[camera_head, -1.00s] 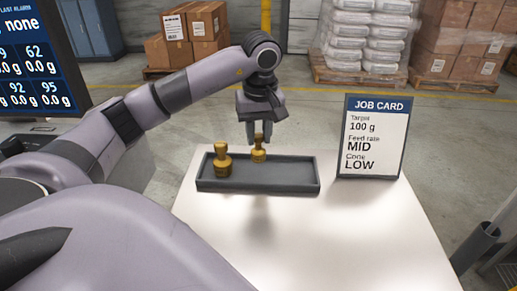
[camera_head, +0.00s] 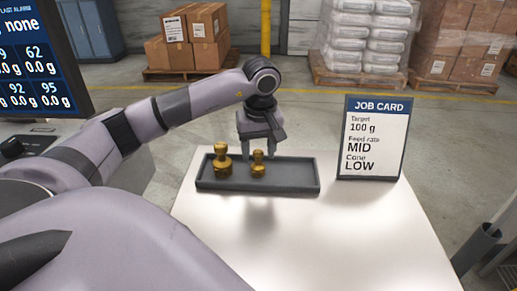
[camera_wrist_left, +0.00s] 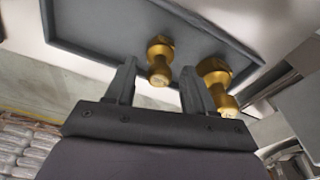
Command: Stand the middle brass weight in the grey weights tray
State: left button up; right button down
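The grey weights tray (camera_head: 295,181) lies on the white table. A smaller brass weight (camera_head: 258,166), which I take to be the middle one, stands upright near the tray's middle. A larger brass weight (camera_head: 222,163) stands to its left in the tray. My left gripper (camera_head: 259,151) is open, with its fingers apart around or just behind the smaller weight's top. In the left wrist view the gripper (camera_wrist_left: 158,82) shows empty spread fingers, with the smaller weight (camera_wrist_left: 159,62) seen between them and the larger weight (camera_wrist_left: 215,77) close by one finger. My right gripper is not in view.
A job card (camera_head: 371,138) stands on the table right of the tray. The table front (camera_head: 320,240) is clear. A screen (camera_head: 38,62) is at the left; boxes (camera_head: 188,42) and pallets of sacks (camera_head: 364,40) stand behind on the floor.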

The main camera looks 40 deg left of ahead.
aim_at(260, 177)
pick_arm(q)
jog(key=shift+r, duration=0.1)
notch_tip(260, 177, up, 12)
jog(key=d+p, duration=0.1)
jog(key=p, duration=0.1)
jog(key=shift+s, duration=0.35)
jog(key=shift+s+d, duration=0.1)
dwell(0.4)
